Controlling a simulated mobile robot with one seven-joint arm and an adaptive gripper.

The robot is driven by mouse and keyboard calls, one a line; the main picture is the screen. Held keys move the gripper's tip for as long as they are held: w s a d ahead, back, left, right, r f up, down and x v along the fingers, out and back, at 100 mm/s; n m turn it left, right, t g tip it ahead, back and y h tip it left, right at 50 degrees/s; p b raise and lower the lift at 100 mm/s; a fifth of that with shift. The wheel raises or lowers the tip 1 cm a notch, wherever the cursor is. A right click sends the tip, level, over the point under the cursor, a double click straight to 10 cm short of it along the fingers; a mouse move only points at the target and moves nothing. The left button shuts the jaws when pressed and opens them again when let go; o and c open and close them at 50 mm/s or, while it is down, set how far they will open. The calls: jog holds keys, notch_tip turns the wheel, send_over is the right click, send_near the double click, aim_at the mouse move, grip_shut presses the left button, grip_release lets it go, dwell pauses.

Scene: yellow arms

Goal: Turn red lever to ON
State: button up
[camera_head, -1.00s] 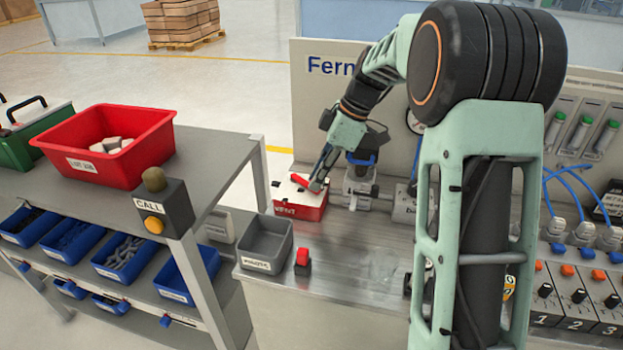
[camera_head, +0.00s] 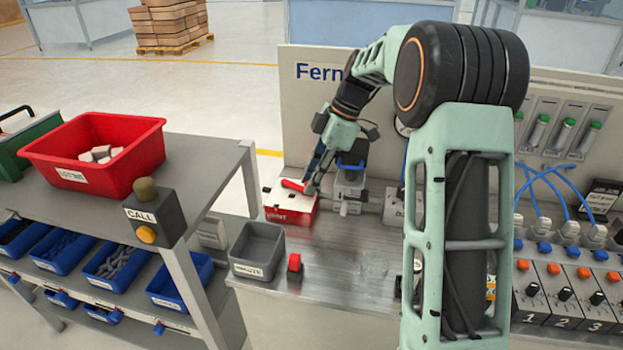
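The red lever (camera_head: 293,185) lies across the white top of a small box with a red front (camera_head: 289,217), on the metal bench below the back panel. The lever looks nearly flat, pointing toward the left. No ON mark is readable at this size. My gripper (camera_head: 310,188) points down at the lever's right end, touching it or very close. The fingers look close together, but they are too small to tell whether they grip the lever. The gripper covers part of the box's right side.
A grey bin (camera_head: 257,251) and a small red switch (camera_head: 294,264) stand in front of the box. Grey fixtures (camera_head: 348,192) are close on its right. A cart with a red bin (camera_head: 93,152) and a call button post (camera_head: 155,213) is at left. My arm hides the bench's middle.

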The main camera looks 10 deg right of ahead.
jog(key=shift+o, duration=1.1)
jog(key=v, duration=1.2)
